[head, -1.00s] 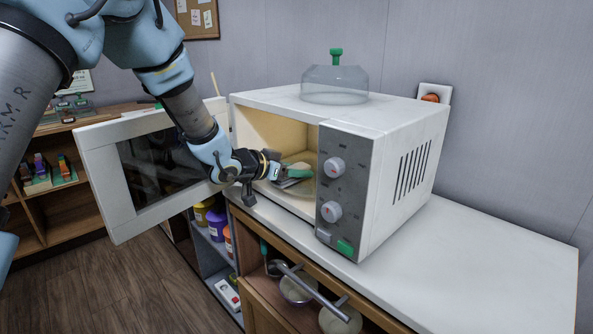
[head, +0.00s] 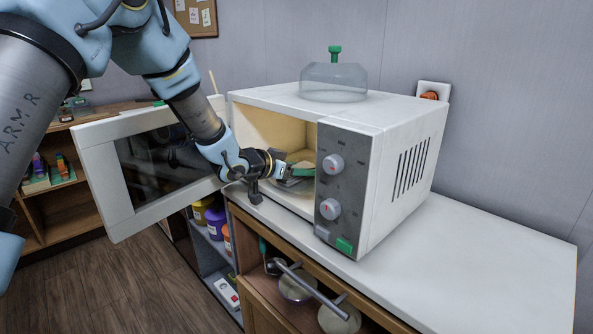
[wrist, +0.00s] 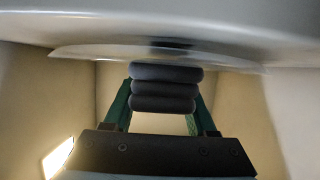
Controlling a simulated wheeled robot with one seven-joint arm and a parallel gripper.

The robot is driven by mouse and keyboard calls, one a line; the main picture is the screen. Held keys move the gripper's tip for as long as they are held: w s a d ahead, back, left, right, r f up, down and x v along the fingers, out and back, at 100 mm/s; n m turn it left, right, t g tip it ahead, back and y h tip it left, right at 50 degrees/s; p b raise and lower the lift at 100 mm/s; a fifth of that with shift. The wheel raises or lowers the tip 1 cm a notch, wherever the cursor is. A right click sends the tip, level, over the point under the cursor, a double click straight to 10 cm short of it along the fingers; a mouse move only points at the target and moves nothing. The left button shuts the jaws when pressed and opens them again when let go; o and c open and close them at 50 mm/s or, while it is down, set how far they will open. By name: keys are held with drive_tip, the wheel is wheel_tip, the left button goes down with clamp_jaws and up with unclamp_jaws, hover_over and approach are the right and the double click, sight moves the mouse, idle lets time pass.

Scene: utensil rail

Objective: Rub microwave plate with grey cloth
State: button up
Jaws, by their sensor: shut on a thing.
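The white microwave (head: 395,140) stands on the counter with its door (head: 150,165) swung open to the left. My gripper (head: 300,171) reaches into its cavity; the control panel partly hides the fingertips. In the wrist view my gripper (wrist: 165,92) has green fingers shut on the dark grey cloth (wrist: 165,75), which is folded in several soft rolls. The thin, see-through microwave plate (wrist: 90,52) spans the top of the wrist view, right by the cloth. The cloth's edge appears to meet the plate, but I cannot tell for certain whether they touch.
A clear dome lid (head: 334,82) with a green knob sits on the microwave. The control panel (head: 336,190) borders the cavity on the right. The white counter (head: 470,255) is bare to the right.

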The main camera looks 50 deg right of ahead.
sight(306, 163)
drive_tip(key=shift+s+d+f, duration=0.1)
drive_tip(key=shift+s+d, duration=0.05)
drive_tip(key=shift+d, duration=1.85)
drive_tip(key=shift+w+a, duration=0.2)
drive_tip(key=shift+a, duration=2.85)
drive_tip(key=shift+s+d+p, duration=0.2)
drive_tip(key=shift+d+p, duration=0.25)
drive_tip(key=shift+d, duration=2.55)
drive_tip(key=shift+w+a, duration=0.2)
drive_tip(key=shift+a, duration=2.8)
drive_tip(key=shift+s+d, duration=0.15)
drive_tip(key=shift+d, duration=2.9)
drive_tip(key=shift+r+p, duration=0.9)
drive_tip(key=shift+r, duration=0.2)
